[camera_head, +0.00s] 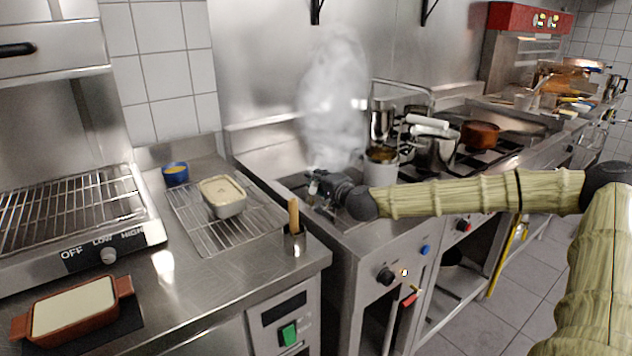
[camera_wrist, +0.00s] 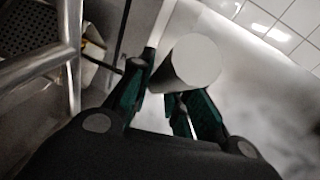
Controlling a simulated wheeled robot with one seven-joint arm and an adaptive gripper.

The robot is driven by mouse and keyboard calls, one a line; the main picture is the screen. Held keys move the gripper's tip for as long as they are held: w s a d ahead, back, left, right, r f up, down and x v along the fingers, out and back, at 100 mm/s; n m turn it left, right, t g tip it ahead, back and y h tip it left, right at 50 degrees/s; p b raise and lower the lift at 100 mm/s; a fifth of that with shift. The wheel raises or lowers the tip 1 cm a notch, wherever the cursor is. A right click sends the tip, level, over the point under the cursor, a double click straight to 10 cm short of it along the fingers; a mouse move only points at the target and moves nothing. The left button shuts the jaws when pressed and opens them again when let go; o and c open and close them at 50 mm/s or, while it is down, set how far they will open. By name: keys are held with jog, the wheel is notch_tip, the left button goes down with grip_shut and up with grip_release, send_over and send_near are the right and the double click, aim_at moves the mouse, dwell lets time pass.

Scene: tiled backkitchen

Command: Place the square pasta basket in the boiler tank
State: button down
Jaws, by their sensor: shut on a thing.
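My gripper (camera_head: 323,190) is above the boiler tank (camera_head: 291,182), at the left end of the cooking line, with steam rising behind it. In the wrist view my gripper (camera_wrist: 168,92) is shut on a pale grey cylinder with a round end (camera_wrist: 197,62), which looks like the basket's handle. A small pale part shows at the fingers in the head view. The square pasta basket's body is not clearly visible; my gripper and the steam hide much of the tank. I cannot tell how deep the basket sits.
A counter left of the tank holds a wire rack (camera_head: 205,235) with a pale dish (camera_head: 222,196), a blue cup (camera_head: 175,174) and a wooden-handled holder (camera_head: 294,242). Pots (camera_head: 436,150) stand on the stove to the right. A metal rail (camera_wrist: 45,68) runs close by in the wrist view.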

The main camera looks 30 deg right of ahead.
jog(key=c, duration=1.8)
grip_release()
jog(key=shift+f, duration=0.15)
jog(key=o, duration=0.5)
jog(key=shift+c, duration=0.2)
jog(key=shift+r, duration=0.2)
jog(key=s+r+p, duration=0.1)
jog(key=s+p, duration=0.1)
jog(key=s, duration=1)
jog(key=shift+a+r, duration=0.2)
jog(key=shift+r, duration=0.2)
